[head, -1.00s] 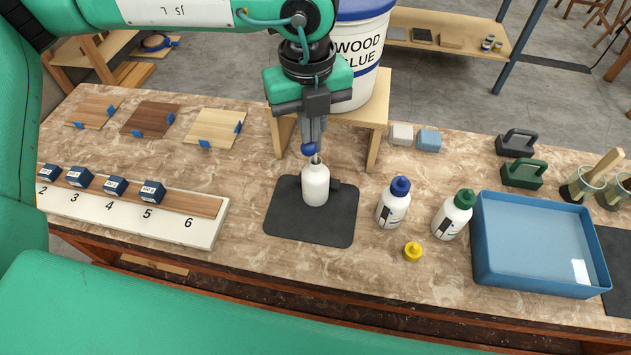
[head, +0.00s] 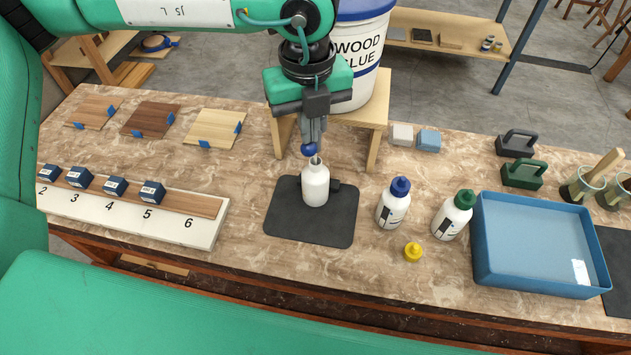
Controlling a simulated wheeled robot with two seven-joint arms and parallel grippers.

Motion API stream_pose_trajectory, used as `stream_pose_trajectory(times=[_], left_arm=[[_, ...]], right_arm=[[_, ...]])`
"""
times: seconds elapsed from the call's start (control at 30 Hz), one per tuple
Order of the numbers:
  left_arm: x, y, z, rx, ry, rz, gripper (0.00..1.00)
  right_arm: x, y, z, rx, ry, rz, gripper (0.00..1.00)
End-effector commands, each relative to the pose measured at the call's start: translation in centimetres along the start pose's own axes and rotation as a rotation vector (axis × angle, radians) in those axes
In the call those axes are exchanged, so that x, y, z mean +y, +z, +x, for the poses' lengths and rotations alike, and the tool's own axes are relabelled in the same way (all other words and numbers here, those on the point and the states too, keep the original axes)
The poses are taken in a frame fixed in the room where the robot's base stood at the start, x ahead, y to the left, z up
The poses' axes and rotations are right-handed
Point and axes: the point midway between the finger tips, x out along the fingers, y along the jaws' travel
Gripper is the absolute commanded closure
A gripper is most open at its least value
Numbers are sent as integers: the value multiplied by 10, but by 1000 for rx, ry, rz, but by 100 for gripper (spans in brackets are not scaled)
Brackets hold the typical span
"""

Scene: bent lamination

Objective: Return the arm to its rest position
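My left arm comes in from the left, and its gripper (head: 311,145) points down over the table. Its fingertips are just above a white bottle (head: 316,186) that stands upright on a dark mat (head: 280,222). A small blue piece shows at the fingertips, above the bottle's narrow tip; the fingers look close together around it, but they partly overlap it. I cannot tell a gap between the blue piece and the tip. My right gripper is not in view.
A blue-capped bottle (head: 393,205), a green-capped bottle (head: 453,217) and a yellow cap (head: 413,252) stand right of the mat. A blue tray (head: 484,272) is farther right. A wooden stand (head: 377,115) with a glue bucket (head: 358,60) is close behind the gripper. A numbered board (head: 205,232) lies left.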

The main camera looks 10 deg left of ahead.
Motion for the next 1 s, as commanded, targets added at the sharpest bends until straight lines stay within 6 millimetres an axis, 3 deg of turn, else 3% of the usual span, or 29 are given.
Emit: stream_pose_trajectory(times=[0.47, 1.0], left_arm=[[0, 0, 0, 0, 1, 0, 100], [0, 0, 0, 0, 1, 0, 100]], right_arm=[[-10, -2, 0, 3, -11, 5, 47], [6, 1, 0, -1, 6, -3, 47]])
